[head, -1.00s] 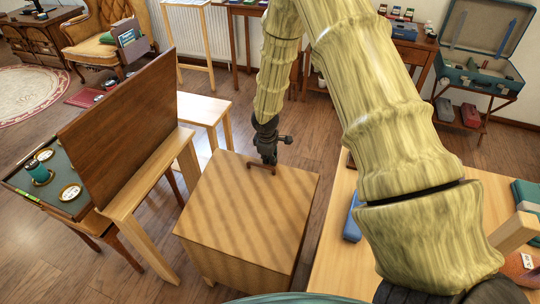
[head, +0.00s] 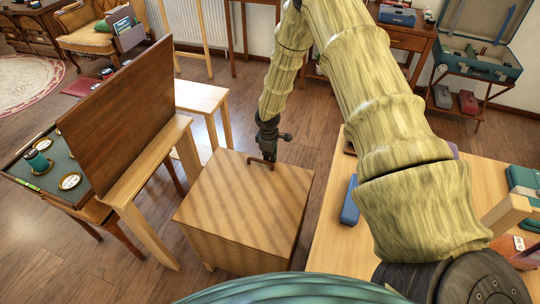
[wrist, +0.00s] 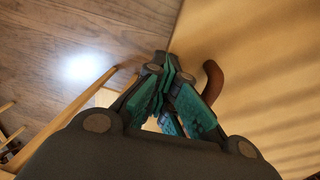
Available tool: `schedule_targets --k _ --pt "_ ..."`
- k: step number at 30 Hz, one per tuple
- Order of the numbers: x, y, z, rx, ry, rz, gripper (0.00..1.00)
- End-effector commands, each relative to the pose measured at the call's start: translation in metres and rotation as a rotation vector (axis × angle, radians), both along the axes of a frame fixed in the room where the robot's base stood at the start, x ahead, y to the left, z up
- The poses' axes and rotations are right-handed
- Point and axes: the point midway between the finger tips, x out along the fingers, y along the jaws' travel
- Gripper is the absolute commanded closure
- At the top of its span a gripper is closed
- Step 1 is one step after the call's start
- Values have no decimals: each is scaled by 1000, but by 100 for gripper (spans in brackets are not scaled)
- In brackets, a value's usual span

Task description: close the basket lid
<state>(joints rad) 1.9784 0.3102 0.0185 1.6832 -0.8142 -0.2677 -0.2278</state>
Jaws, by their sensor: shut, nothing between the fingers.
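The basket (head: 238,248) is a box-shaped wooden-looking chest on the floor in the middle of the head view. Its lid (head: 240,205) lies over the top and looks flat; I see no clear gap along the near edge. A small dark brown handle (head: 262,162) sits at the lid's far edge. My gripper (head: 268,154) points down at that far edge, right by the handle. In the wrist view, the green-padded fingers (wrist: 171,72) are together and empty, with the curved handle (wrist: 212,82) just to their right, beside the lid surface (wrist: 265,75).
A desk with a raised brown panel (head: 130,120) stands to the left. A small pale table (head: 200,97) is behind the basket. A wooden table (head: 330,240) with a blue case (head: 350,203) is close on the right. Bare floor lies between them.

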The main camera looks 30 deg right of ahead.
Motion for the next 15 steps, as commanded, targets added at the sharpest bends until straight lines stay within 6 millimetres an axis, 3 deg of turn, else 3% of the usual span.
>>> schedule_targets --k 2,7,15 --pt "-2 -1 -6 0 3 0 100" --pt "-3 -1 0 0 3 0 100" --pt "-3 0 38 -3 -3 0 100"
